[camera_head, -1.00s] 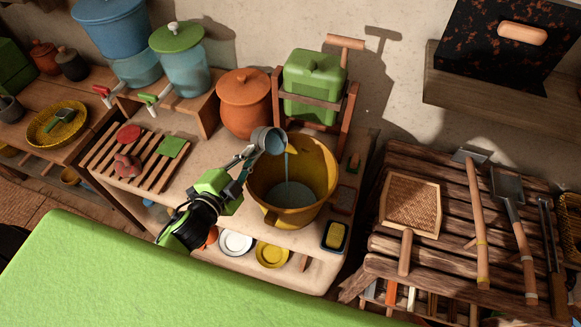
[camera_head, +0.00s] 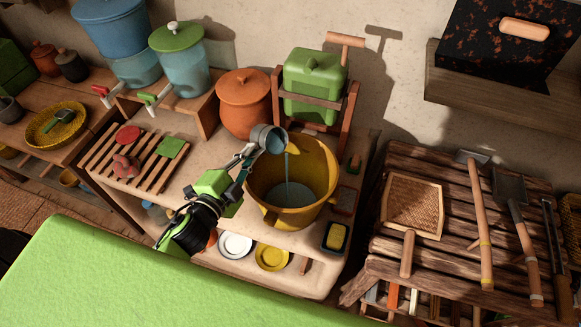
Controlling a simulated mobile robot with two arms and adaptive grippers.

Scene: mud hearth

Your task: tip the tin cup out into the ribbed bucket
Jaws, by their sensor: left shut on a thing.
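The tin cup (camera_head: 267,140) is grey metal and tilted, its mouth toward the right, over the left part of the ribbed bucket's opening. A thin stream of bluish liquid falls from its lip into the bucket. The ribbed bucket (camera_head: 312,165) is yellow and stands upright on the pale counter, with a pool of liquid at its bottom. My left gripper (camera_head: 249,155) is shut on the tin cup from the lower left, above the bucket's left rim. Its fingers partly hide the cup's near side. My right gripper is not in view.
A clay pot (camera_head: 244,102) and a green container in a wooden stand (camera_head: 313,88) stand close behind the bucket. A slatted rack (camera_head: 110,160) lies to the left. A yellow sponge in a dish (camera_head: 335,237) sits at the front right. A slatted table (camera_head: 440,200) with tools is farther right.

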